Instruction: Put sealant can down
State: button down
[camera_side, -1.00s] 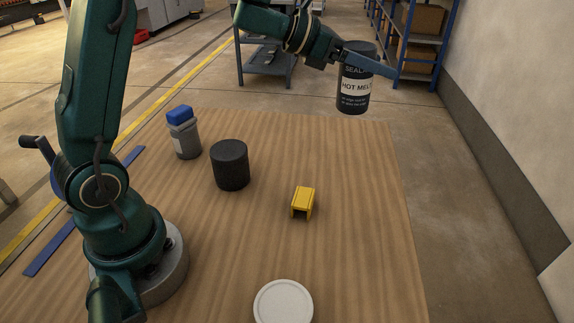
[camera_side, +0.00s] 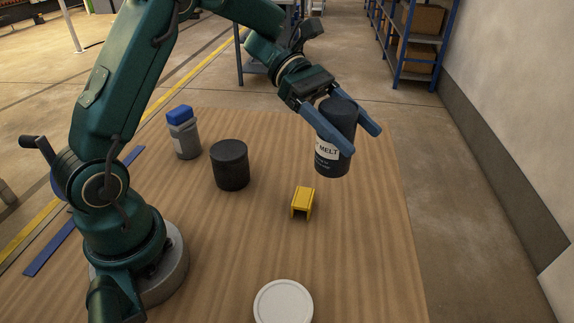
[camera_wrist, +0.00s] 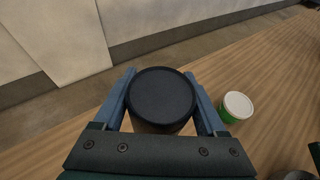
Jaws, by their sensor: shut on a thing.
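The sealant can (camera_side: 334,160) is dark with a white label reading "MELT". My gripper (camera_side: 354,142) is shut on it, with one blue finger on each side, and holds it slightly tilted in the side view. It appears to be above the wooden table (camera_side: 240,250); the exact height is hard to tell. In the wrist view the can's round black top (camera_wrist: 162,95) sits between the two blue fingers (camera_wrist: 163,103). The can's underside is hidden in the wrist view.
A yellow bracket (camera_side: 303,202) stands just below the can in the side view. A black cylinder (camera_side: 230,165) and a blue-capped grey bottle (camera_side: 184,134) stand to the left. A white-lidded container (camera_side: 283,302) is at the front, showing green sides in the wrist view (camera_wrist: 236,108). The table's right part is clear.

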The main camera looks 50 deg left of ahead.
jog(key=shift+s+d+f, duration=0.2)
jog(key=shift+d+f, duration=5.2)
jog(key=shift+d, duration=0.2)
grip_release()
jog(key=shift+f, duration=0.15)
